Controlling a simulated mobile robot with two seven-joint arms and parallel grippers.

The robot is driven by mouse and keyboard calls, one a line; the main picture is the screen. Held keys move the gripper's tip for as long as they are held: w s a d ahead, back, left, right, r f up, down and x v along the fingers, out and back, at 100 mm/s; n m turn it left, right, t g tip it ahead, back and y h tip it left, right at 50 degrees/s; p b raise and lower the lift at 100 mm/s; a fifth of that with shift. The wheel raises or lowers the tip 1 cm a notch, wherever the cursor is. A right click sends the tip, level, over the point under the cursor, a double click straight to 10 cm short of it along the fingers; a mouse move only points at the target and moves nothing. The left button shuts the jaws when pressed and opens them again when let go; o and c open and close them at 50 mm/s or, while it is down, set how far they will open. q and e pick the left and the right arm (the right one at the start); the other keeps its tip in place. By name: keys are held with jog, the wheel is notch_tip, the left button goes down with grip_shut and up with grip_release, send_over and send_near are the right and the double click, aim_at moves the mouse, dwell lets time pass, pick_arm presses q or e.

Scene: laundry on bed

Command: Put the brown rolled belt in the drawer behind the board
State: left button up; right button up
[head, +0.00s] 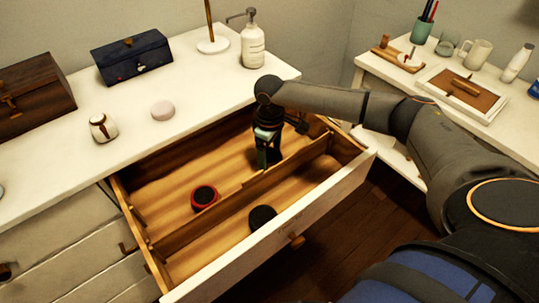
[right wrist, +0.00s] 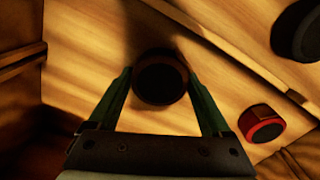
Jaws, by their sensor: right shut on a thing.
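The drawer (head: 335,200) stands open, split lengthwise by a wooden board (head: 225,201). My right gripper (head: 266,150) reaches down into the compartment behind the board, toward its right end. In the right wrist view my right gripper (right wrist: 158,82) has its fingertips on both sides of a dark brown rolled belt (right wrist: 160,78) and is shut on it. The belt is over the floor of the rear compartment; I cannot tell whether it touches the wood. In the head view the gripper mostly hides the belt. My left gripper is not in view.
A red-rimmed roll (head: 204,197) lies in the rear compartment, left of my gripper. A black roll (head: 262,217) lies in the front compartment. The dresser top (head: 200,118) behind holds a white bottle (head: 253,45), a blue box (head: 132,57) and a small jar (head: 102,128).

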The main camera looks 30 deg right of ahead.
aim_at(270, 155)
jog(key=o, duration=1.3)
notch_tip(270, 155, up, 12)
jog(key=shift+r+p, duration=0.1)
jog(key=shift+p, duration=1.05)
